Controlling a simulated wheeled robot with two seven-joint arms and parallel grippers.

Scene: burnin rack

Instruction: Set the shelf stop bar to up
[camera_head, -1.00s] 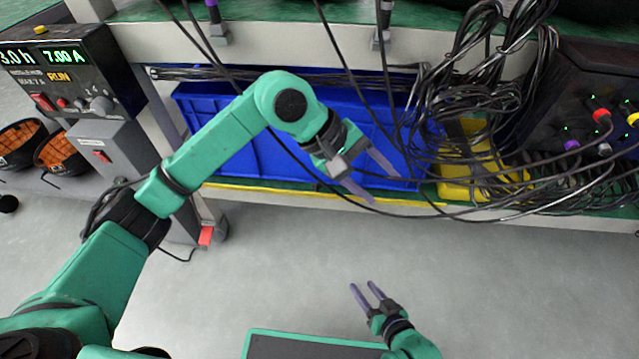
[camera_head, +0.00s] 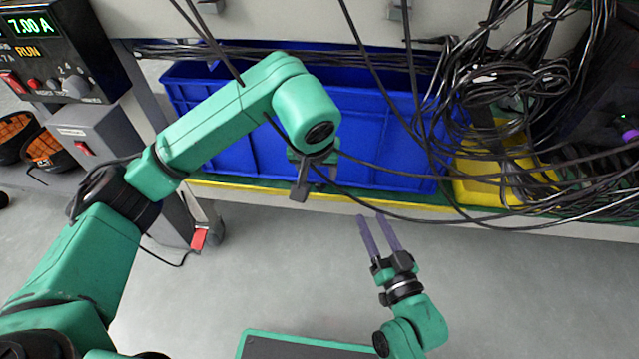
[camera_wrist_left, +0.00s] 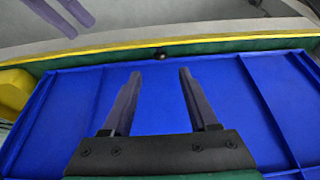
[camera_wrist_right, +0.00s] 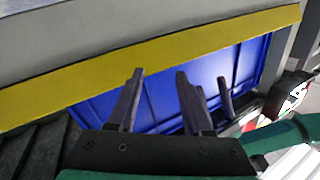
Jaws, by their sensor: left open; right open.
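The shelf stop bar is a long yellow bar (camera_head: 330,196) along the front edge of the lower shelf. It crosses the top of the left wrist view (camera_wrist_left: 215,40) and slants across the right wrist view (camera_wrist_right: 150,62). I cannot tell for sure whether it is raised. My left gripper (camera_head: 308,180) is in front of the blue bins, its fingers mostly hidden in the head view; the left wrist view shows them open and empty, over blue bin. My right gripper (camera_head: 372,217) is open and empty, just in front of and below the bar, its fingers pointing toward the shelf.
Blue bins (camera_head: 370,120) fill the shelf behind the bar. A yellow container (camera_head: 490,180) sits to their right under tangled black cables (camera_head: 520,110). Loose cables hang across the shelf front. A grey box (camera_head: 95,140) with a red switch stands left. The floor in front is clear.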

